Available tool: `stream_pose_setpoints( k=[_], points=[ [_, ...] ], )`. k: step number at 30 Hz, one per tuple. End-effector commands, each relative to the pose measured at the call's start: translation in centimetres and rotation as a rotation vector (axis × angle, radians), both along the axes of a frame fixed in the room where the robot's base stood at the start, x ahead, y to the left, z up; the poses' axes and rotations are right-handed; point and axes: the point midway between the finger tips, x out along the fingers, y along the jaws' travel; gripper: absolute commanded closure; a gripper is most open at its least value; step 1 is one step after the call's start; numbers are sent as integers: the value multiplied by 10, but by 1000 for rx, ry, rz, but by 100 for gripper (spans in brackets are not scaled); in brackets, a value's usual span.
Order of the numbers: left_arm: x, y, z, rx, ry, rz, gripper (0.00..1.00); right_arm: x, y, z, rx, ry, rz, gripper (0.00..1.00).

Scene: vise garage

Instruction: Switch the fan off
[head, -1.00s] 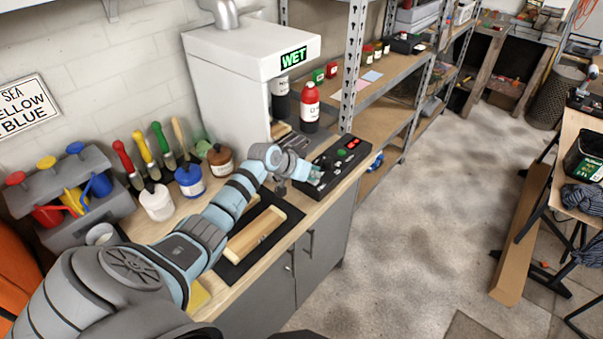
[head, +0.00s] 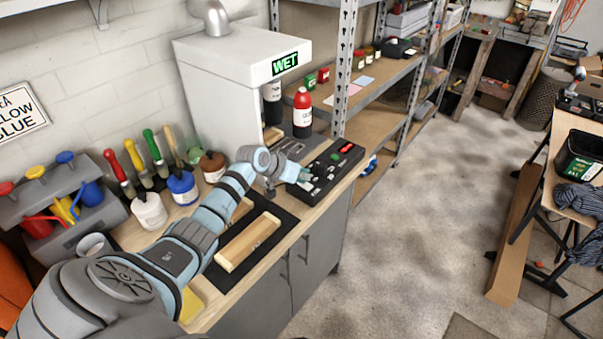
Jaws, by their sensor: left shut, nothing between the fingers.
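A black control box (head: 328,172) lies on the workbench, beside the white hooded cabinet (head: 240,90) with a pipe on top and a green "WET" sign (head: 285,63). No thing plainly labelled as a fan shows. My left gripper (head: 303,175) is shut and empty, with its tips at the left part of the box. I cannot tell whether they touch it, and they hide part of the box's face. My right gripper is not in view.
Bottles, brushes and a grey rack (head: 75,225) stand at the left. A red bottle (head: 303,112) stands behind the box.

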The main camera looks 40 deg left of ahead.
Motion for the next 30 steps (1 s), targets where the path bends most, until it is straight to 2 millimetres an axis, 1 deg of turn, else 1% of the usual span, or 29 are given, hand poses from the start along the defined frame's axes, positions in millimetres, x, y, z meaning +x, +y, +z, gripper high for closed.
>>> stream_pose_setpoints(
  k=[5,8,9,12,18,21,24,30],
  points=[
    [0,-3,28,-1,0,-1,100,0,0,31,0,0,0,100],
    [0,-6,52,0,0,-1,100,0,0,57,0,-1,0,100],
    [-8,-5,54,5,-2,-2,100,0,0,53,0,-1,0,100],
    [-27,-6,68,7,-1,-3,100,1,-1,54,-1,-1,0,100],
    [-57,-11,95,6,-1,-4,100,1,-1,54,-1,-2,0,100],
    [-66,-11,103,4,0,-2,100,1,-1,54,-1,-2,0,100],
    [-70,-12,108,1,0,-1,100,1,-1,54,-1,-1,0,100],
    [-71,-13,109,-1,0,-1,100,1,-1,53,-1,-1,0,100]
  ],
)
